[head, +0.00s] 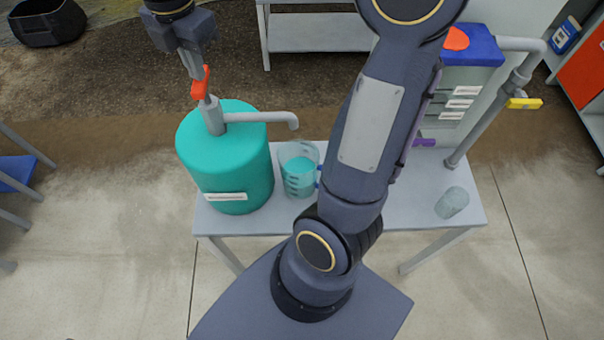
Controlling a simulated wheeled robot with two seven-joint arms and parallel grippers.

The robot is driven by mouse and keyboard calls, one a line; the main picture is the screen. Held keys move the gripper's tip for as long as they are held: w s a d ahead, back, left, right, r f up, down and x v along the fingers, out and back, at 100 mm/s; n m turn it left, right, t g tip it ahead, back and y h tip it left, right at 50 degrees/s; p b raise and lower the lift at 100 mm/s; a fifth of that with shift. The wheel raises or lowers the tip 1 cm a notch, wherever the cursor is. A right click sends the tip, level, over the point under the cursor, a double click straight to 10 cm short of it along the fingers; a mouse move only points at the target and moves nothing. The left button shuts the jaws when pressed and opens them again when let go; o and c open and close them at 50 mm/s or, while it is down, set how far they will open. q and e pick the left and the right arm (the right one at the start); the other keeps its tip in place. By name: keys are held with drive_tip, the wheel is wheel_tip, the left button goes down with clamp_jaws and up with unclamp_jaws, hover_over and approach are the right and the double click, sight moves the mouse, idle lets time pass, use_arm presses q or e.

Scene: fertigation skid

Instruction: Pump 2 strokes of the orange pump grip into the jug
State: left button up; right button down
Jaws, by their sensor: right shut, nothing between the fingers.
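The orange pump grip (200,84) sits on top of the grey pump head (212,116) of a teal drum (228,165) at the left of the table. The grey spout (260,117) runs right and bends down above the jug (299,176). The clear jug stands just right of the drum, with teal liquid in it. My right gripper (196,70) is shut, pointing down at the orange grip with nothing between its fingers. Its fingertips are at the grip's upper end; I cannot tell whether they touch. My left gripper is not in view.
The grey table (410,215) holds a small translucent cup (451,202) at right. Behind my right arm stands a tank with a blue lid (484,45), a grey pipe with a yellow handle (524,103) and a purple handle (424,142). A shelf (318,32) stands behind.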

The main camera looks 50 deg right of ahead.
drive_tip(key=shift+f+b, duration=0.95)
drive_tip(key=shift+f, duration=0.65)
drive_tip(key=shift+r+p, duration=2.7)
drive_tip(key=shift+r, duration=0.1)
drive_tip(key=shift+r, duration=0.1)
wheel_tip(320, 180, up, 2)
drive_tip(key=shift+r+p, duration=0.25)
drive_tip(key=shift+p, duration=0.95)
drive_tip(key=shift+r+b, duration=0.15)
drive_tip(key=shift+b, duration=0.2)
drive_tip(key=shift+r, duration=1.5)
